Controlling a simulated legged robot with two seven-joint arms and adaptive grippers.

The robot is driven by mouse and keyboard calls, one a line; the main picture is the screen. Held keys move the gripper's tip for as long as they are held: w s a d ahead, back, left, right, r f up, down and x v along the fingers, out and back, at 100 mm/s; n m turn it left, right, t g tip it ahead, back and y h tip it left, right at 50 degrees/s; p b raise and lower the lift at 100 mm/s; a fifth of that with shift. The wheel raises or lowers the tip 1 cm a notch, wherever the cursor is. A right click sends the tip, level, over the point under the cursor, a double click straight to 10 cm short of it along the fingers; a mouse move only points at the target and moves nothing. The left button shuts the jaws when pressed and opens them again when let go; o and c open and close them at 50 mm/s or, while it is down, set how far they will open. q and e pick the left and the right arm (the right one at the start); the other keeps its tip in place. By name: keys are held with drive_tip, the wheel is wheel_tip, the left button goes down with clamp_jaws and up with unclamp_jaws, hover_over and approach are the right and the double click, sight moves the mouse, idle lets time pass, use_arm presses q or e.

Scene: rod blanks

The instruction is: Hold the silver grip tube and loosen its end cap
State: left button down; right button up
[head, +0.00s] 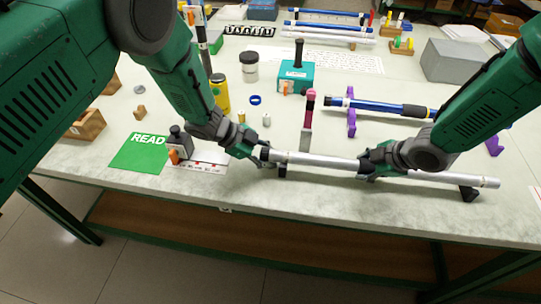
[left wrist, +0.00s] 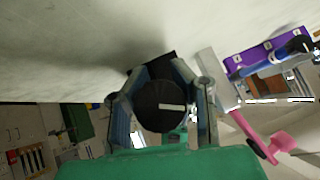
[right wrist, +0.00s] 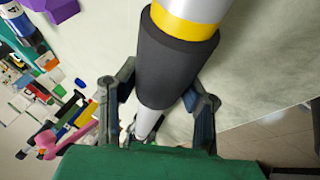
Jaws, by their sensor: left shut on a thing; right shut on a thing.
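The silver grip tube (head: 320,160) lies level along the front of the table, resting at its right on a black stand (head: 469,193). My right gripper (head: 370,162) is shut around the tube near its middle. In the right wrist view the fingers (right wrist: 158,108) flank a black sleeve (right wrist: 172,62) on the tube, with a yellow ring above it. My left gripper (head: 258,153) is shut at the tube's left end. In the left wrist view its fingers (left wrist: 160,98) are on both sides of the round black end cap (left wrist: 158,108), which bears a pale line mark.
A green READ card (head: 135,160) and a dark bottle-like block (head: 180,140) lie left of my left gripper. The table's front edge is close.

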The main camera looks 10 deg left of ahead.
use_arm(q)
drive_tip(key=n+g, duration=0.1)
drive_tip(key=g, duration=0.1)
drive_tip(key=n+g, duration=0.1)
drive_tip(key=g, duration=0.2)
drive_tip(key=shift+s+n, duration=0.3)
drive_tip(key=shift+s, duration=0.1)
use_arm(e)
drive_tip(key=shift+s, duration=0.1)
use_arm(q)
drive_tip(key=n+g, duration=0.1)
drive_tip(key=g, duration=0.1)
drive_tip(key=n+g, duration=0.1)
drive_tip(key=shift+s+r+n+g+h, duration=0.25)
drive_tip(key=shift+n+g+h, duration=0.05)
drive_tip(key=shift+g+h, duration=0.1)
drive_tip(key=c, duration=1.4)
unclamp_jaws()
drive_tip(key=shift+s, duration=0.1)
drive_tip(key=shift+o, duration=0.2)
